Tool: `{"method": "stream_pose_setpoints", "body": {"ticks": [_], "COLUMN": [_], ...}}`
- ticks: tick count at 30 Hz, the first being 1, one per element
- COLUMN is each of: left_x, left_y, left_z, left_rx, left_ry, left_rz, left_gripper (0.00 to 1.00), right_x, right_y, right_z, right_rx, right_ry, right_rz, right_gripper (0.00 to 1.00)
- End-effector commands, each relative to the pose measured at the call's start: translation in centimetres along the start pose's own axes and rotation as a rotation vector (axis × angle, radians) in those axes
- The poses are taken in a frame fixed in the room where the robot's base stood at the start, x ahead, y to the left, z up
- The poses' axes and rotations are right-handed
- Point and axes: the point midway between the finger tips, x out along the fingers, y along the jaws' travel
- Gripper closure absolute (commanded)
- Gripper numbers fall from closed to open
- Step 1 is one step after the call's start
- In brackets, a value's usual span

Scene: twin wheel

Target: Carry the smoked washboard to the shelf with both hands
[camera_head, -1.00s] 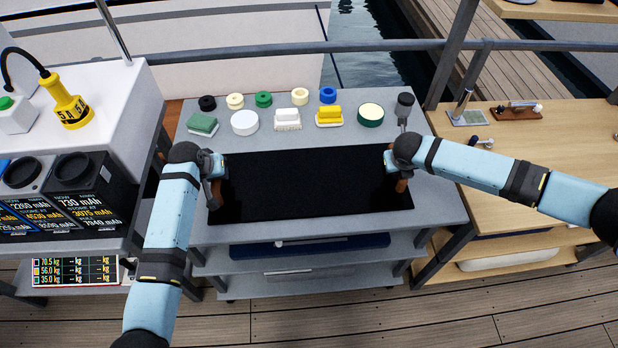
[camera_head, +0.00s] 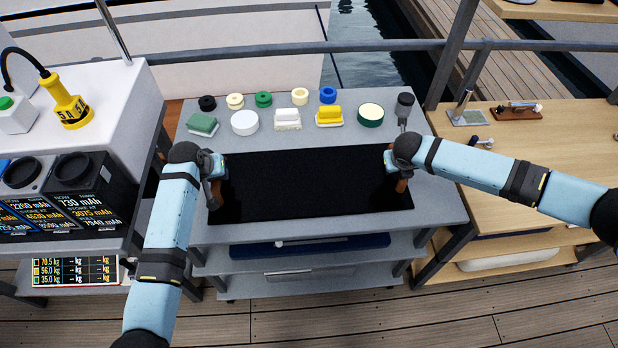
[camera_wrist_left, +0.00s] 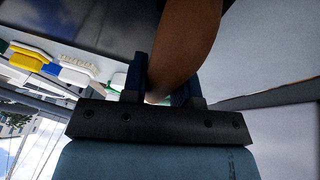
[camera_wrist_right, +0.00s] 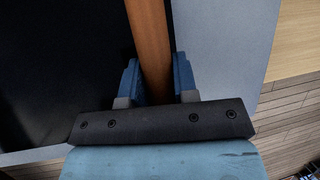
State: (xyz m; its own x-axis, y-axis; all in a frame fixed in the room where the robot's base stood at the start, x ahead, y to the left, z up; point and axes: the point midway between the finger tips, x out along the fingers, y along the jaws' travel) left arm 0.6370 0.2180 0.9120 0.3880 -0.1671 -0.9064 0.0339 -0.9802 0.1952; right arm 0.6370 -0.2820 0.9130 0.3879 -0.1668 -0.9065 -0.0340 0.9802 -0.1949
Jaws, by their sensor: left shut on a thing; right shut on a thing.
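The smoked washboard is a wide, dark, nearly black panel (camera_head: 305,185) on the grey shelf unit's top, in the middle of the head view. It has a brown handle at each end. My left gripper (camera_head: 214,178) is at its left end, and the left wrist view shows the fingers (camera_wrist_left: 165,85) shut around a brown handle (camera_wrist_left: 188,40). My right gripper (camera_head: 396,172) is at its right end, and the right wrist view shows the fingers (camera_wrist_right: 158,80) shut around the other brown handle (camera_wrist_right: 150,35). I cannot tell whether the panel touches the top.
Sponges, brushes and round pads, such as a white disc (camera_head: 244,122), line the back of the grey top (camera_head: 440,200). A wooden table (camera_head: 560,150) stands right, a white unit with black canisters (camera_head: 85,175) left. Lower shelves (camera_head: 310,265) sit below. A rail (camera_head: 300,48) runs behind.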

Motion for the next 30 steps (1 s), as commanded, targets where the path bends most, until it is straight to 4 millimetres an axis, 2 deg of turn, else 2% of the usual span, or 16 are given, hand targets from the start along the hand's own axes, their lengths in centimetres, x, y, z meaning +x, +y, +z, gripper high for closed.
{"method": "stream_pose_setpoints", "body": {"ticks": [11, 24, 30], "left_x": [-0.6, -3.9, -4.7], "left_y": [0.1, 0.8, 0.9], "left_z": [-0.3, -1.7, -2.0], "left_rx": [0.0, 0.0, 0.0], "left_ry": [0.002, 0.002, 0.002], "left_rz": [-0.001, -0.001, -0.001], "left_gripper": [1.0, 1.0, 1.0], "right_x": [-0.7, -3.9, -4.7], "right_y": [-0.3, -1.0, -1.2], "right_z": [0.5, 1.8, 2.1], "right_rx": [0.003, 0.003, 0.003], "right_ry": [-0.004, -0.004, -0.004], "right_rz": [-0.002, -0.002, -0.002], "right_gripper": [1.0, 1.0, 1.0]}}
